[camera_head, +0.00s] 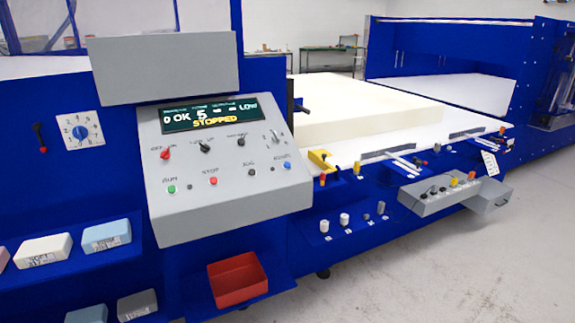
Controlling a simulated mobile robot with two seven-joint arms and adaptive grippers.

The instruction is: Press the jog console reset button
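A grey sloped console (220,205) stands at the centre left. Its display (208,113) reads "STOPPED". Its lower row has a green button (171,189) labelled RUN, a red button (213,181) labelled STOP, a dark button (249,171) whose label looks like JOG, and a blue button (287,166) at the right end with a blurred label. A second, smaller grey control box (460,203) with several dark and orange knobs juts out at the right; its labels are too small to read. Neither of my grippers is in view.
A white foam block (370,107) lies on the white machine bed behind the console. A red bin (238,280) sits below the console. Labelled foam samples (45,250) lie on blue shelves at the lower left. The grey floor (430,275) at the lower right is clear.

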